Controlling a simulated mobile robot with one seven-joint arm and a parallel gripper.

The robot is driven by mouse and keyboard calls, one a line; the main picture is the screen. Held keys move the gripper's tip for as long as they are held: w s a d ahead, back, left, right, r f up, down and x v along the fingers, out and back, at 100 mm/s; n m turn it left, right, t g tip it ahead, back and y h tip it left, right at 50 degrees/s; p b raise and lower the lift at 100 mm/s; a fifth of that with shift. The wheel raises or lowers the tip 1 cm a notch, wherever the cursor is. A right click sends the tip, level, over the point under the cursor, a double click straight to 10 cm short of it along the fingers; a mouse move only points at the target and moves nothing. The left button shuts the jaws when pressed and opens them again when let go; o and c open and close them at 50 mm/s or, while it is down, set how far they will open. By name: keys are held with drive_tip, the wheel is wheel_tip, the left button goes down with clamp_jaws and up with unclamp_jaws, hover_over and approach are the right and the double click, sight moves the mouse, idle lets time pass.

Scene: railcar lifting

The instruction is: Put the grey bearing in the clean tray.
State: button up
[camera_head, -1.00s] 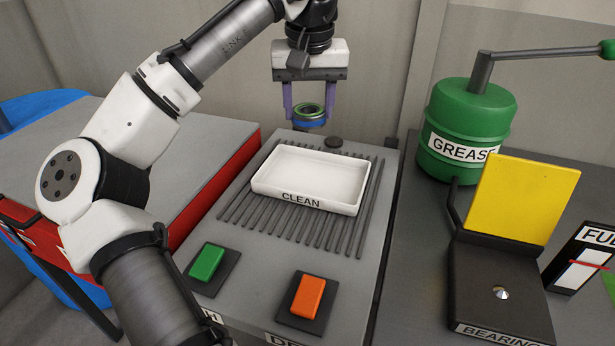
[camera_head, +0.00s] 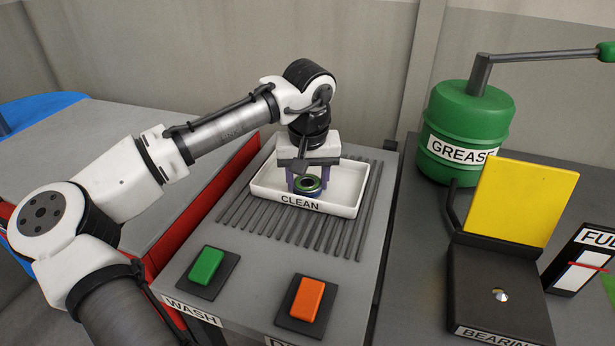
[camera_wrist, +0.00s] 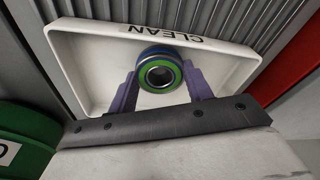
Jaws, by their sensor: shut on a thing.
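The bearing (camera_head: 307,184) is a ring with a green face, a dark bore and a bluish outer edge. My gripper (camera_head: 306,183) has purple fingers shut on it, one on each side. The white clean tray (camera_head: 263,183), marked CLEAN, lies on the ribbed rack, and the bearing is over its inside, near the front wall. In the wrist view the bearing (camera_wrist: 160,72) sits between the fingertips above the tray (camera_wrist: 80,65). I cannot tell whether it touches the tray floor. My gripper hides part of the tray.
A green button (camera_head: 206,266) and an orange button (camera_head: 307,298) are on the bench in front of the tray. A green grease drum (camera_head: 467,125) with a lever and a dark bearing stand (camera_head: 490,285) with a yellow plate (camera_head: 522,195) are at right.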

sight(308, 189)
drive_tip(key=shift+f, duration=0.1)
drive_tip(key=o, duration=1.2)
drive_tip(key=shift+c, duration=0.2)
wheel_tip(308, 189, up, 12)
drive_tip(key=s, duration=0.1)
drive_tip(key=shift+s, duration=0.4)
drive_tip(key=shift+d, duration=0.1)
